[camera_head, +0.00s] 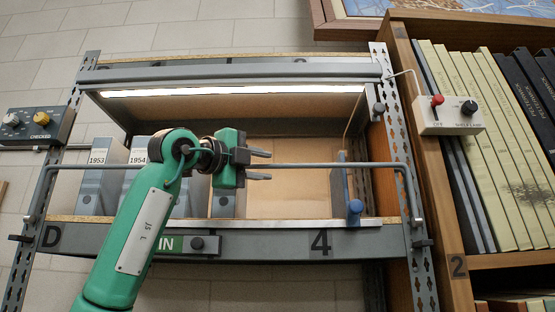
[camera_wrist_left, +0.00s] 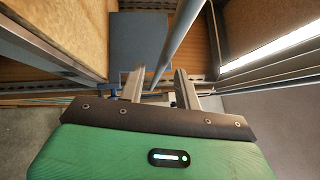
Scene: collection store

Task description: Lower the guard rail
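The guard rail (camera_head: 318,165) is a thin grey bar across the front of the shelf bay, raised above the shelf edge (camera_head: 285,241). Its ends bend down to pivots at both uprights. My left gripper (camera_head: 265,165) is open in front of the bay, fingers pointing right, one above and one below the rail's line. In the left wrist view the rail (camera_wrist_left: 184,42) runs down towards the gap between the open fingers (camera_wrist_left: 158,84). No contact is clear. The arm and gripper hide part of the rail. My right gripper is not in view.
Grey binders (camera_head: 101,180) stand at the bay's left. A blue-knobbed divider (camera_head: 342,185) stands at the right. A control box (camera_head: 37,126) is at far left, a switch box (camera_head: 447,115) on the wooden bookcase (camera_head: 425,165). The bay's middle right is empty.

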